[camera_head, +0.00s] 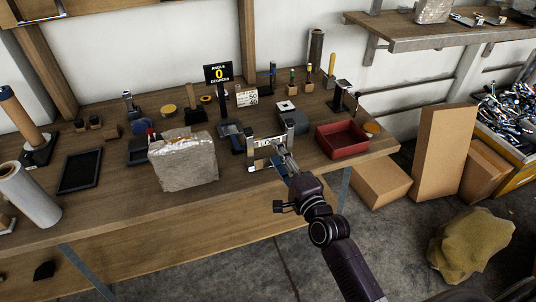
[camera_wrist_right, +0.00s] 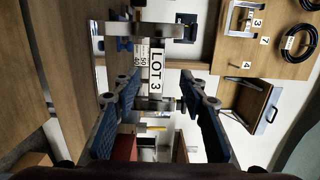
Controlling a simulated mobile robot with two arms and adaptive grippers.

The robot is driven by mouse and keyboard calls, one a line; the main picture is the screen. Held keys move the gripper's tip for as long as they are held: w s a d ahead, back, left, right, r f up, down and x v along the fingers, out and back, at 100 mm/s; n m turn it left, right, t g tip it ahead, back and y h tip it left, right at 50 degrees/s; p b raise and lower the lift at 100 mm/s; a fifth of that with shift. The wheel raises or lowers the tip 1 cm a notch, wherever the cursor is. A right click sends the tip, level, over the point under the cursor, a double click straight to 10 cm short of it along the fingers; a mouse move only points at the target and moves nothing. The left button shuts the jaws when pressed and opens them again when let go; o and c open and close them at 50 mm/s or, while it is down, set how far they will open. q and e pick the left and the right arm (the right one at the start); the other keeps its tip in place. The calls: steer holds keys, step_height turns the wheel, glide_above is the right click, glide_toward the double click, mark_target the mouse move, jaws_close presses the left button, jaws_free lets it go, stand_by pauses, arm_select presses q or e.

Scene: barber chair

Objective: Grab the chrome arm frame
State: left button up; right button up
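The chrome arm frame (camera_head: 251,152) stands upright at the front edge of the wooden workbench, with a white LOT 3 tag on it. In the right wrist view its chrome bar (camera_wrist_right: 140,30) crosses beyond the fingers, and the LOT 3 tag (camera_wrist_right: 157,72) shows beside it. My right gripper (camera_head: 285,161) is at the frame's right side. In the wrist view its two blue-padded fingers (camera_wrist_right: 158,100) are spread apart, with part of the frame between their tips; contact cannot be told. My left gripper is not in view.
A red tray (camera_head: 342,139) sits right of the frame. A wrapped grey block (camera_head: 184,162) stands to its left. Small tools and an angle sign (camera_head: 218,73) stand behind on the bench (camera_head: 120,208). Cardboard boxes (camera_head: 440,150) and a yellowish sack (camera_head: 470,245) are on the floor at right.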

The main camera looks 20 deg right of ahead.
mark_target(270, 139)
steer(key=w, duration=0.2)
steer(key=shift+w+a, duration=0.2)
steer(key=shift+w, duration=0.15)
steer(key=w, duration=0.4)
steer(key=shift+d+f+p, duration=0.2)
steer(key=shift+p, duration=0.15)
steer(key=shift+w+a+f, duration=0.1)
steer(key=shift+w, duration=0.45)
steer(key=shift+s, duration=0.1)
steer(key=shift+c, duration=0.3)
jaws_close()
